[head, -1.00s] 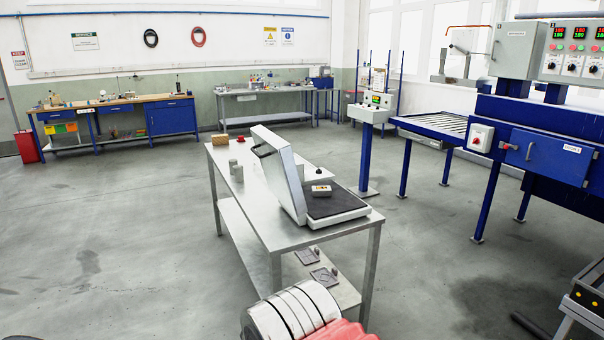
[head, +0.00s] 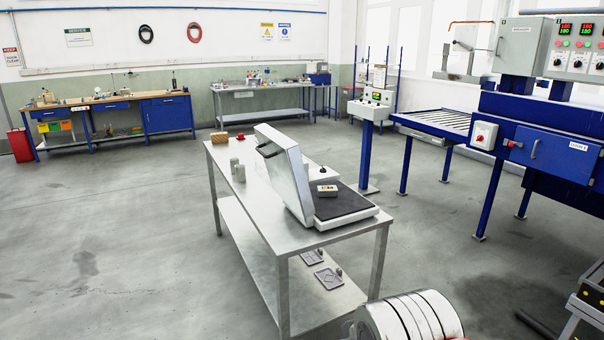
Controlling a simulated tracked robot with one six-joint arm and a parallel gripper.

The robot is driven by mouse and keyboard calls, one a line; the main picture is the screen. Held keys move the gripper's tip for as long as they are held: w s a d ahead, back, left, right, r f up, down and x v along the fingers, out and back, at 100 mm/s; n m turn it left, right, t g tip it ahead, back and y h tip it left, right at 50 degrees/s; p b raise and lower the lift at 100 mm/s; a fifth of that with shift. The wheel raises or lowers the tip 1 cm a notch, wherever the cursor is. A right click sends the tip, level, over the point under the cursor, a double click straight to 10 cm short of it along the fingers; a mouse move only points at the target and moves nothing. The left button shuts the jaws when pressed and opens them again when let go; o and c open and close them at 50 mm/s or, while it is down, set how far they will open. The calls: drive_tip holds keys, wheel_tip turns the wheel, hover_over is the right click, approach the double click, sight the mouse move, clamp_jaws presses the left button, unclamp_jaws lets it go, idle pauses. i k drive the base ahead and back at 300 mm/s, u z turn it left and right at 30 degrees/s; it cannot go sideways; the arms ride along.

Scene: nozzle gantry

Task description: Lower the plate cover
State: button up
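The plate cover (head: 283,178) is a silver lid with a dark handle. It stands raised and tilted on the left side of a low white unit. The dark flat plate (head: 343,204) of that unit lies open to the right of the cover. A small box with a yellowish label (head: 327,190) lies on the plate near the cover. A silver banded cylinder at the bottom right, in front of the table, looks like part of my arm. My gripper's fingers do not show.
The unit stands on a steel table (head: 266,222) with a lower shelf holding flat dark pieces (head: 328,278). A blue machine (head: 548,150) is at the right. Open floor lies left.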

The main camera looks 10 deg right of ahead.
sight(286, 169)
drive_tip(key=i, duration=1.65)
drive_tip(key=z, duration=0.05)
drive_tip(key=k, duration=0.5)
drive_tip(key=u, duration=1.3)
